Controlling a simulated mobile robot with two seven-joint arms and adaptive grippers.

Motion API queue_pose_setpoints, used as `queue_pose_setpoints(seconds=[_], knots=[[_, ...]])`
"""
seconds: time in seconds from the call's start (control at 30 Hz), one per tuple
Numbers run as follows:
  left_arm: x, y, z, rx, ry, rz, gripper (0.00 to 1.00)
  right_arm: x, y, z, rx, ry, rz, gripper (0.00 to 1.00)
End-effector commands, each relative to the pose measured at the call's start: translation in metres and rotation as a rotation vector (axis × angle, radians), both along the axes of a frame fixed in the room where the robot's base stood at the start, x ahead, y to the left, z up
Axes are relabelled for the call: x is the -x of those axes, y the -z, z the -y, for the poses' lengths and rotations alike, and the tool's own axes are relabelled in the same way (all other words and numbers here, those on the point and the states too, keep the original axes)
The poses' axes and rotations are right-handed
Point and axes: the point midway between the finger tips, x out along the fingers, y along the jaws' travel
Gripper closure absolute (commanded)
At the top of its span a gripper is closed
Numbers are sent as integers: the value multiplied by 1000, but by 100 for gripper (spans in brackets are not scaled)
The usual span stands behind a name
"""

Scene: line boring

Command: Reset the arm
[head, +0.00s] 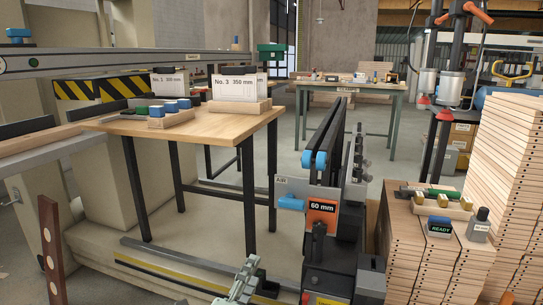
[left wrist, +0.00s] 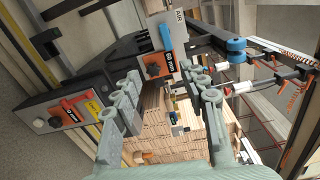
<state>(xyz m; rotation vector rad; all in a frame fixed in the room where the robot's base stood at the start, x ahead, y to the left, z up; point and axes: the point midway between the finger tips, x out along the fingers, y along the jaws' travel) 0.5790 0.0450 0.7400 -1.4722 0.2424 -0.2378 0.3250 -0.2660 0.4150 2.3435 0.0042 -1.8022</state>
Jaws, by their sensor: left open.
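My left gripper (head: 243,283) shows at the bottom edge of the head view, low in front of the boring machine. In the left wrist view my left gripper (left wrist: 166,88) has its two grey-green fingers spread wide, with nothing between them. The boring machine (head: 322,212) with its orange 60 mm sign and blue AIR fitting stands just to the right of the gripper in the head view. My right gripper is in neither view.
A wooden table (head: 215,125) with cards and blue blocks stands at left. Stacked drilled boards (head: 510,160) rise at right, beside a lower stack carrying a READY box (head: 440,227). A yellow-striped rail (head: 170,272) runs along the floor. A green-framed bench (head: 350,87) stands behind.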

Motion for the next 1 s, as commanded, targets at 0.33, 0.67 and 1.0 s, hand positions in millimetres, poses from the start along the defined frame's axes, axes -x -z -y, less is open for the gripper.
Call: queue_pose_setpoints(seconds=[0.33, 0.67, 1.0], knots=[[-2, 49, -93, -94, -108, -105, 57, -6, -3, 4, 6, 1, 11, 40], [25, 130, -203, 158, -437, -410, 57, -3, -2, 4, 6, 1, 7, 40], [133, 231, -336, 482, -948, -766, 57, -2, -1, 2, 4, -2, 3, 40]])
